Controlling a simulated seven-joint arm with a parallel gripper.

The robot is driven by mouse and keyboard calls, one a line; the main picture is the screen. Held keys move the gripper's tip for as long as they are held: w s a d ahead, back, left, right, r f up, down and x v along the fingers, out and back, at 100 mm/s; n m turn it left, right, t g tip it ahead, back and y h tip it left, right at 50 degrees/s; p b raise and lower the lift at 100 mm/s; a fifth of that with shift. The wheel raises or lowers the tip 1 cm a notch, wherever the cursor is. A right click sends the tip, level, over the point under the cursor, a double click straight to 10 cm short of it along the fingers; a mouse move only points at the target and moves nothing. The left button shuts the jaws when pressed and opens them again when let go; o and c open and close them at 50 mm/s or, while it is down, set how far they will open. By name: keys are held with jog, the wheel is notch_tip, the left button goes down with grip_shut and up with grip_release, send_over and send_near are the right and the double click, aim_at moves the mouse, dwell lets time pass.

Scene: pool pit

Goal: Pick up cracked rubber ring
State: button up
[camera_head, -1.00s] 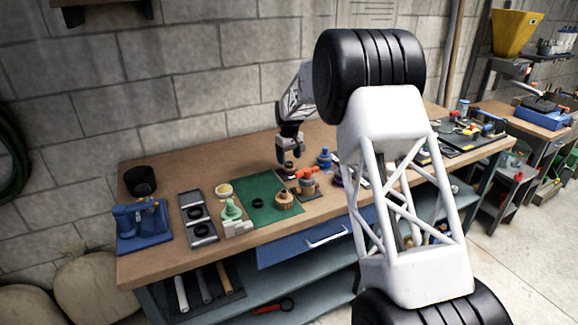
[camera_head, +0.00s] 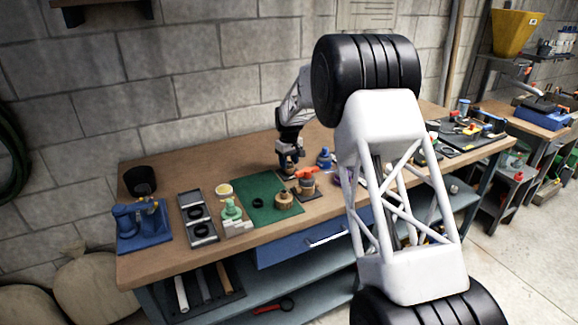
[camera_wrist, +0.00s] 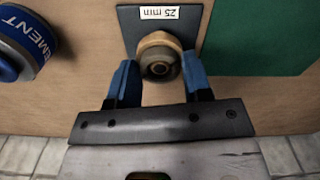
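A small black ring (camera_head: 258,202) lies on the green mat (camera_head: 245,211) in the head view; I cannot see whether it is cracked. Two more dark rings, an upper one (camera_head: 196,212) and a lower one (camera_head: 201,231), lie in a grey tray to its left. My gripper (camera_head: 289,164) is low over the bench, beyond the mat's far right corner. In the wrist view my gripper (camera_wrist: 158,76) is open, its blue fingers on either side of a tan round part with a darker ring-shaped top (camera_wrist: 158,56).
A blue can marked "CEMENT" (camera_wrist: 22,45) stands left of my gripper in the wrist view. A tan fitting (camera_head: 284,200) is on the mat, and an orange-topped part (camera_head: 306,181) stands right of it. A green-white fitting (camera_head: 231,210) stands left of the mat.

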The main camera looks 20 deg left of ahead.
jog(key=c, duration=0.5)
jog(key=shift+o, duration=0.2)
jog(key=shift+r, duration=0.15)
notch_tip(320, 180, up, 10)
dwell(0.7)
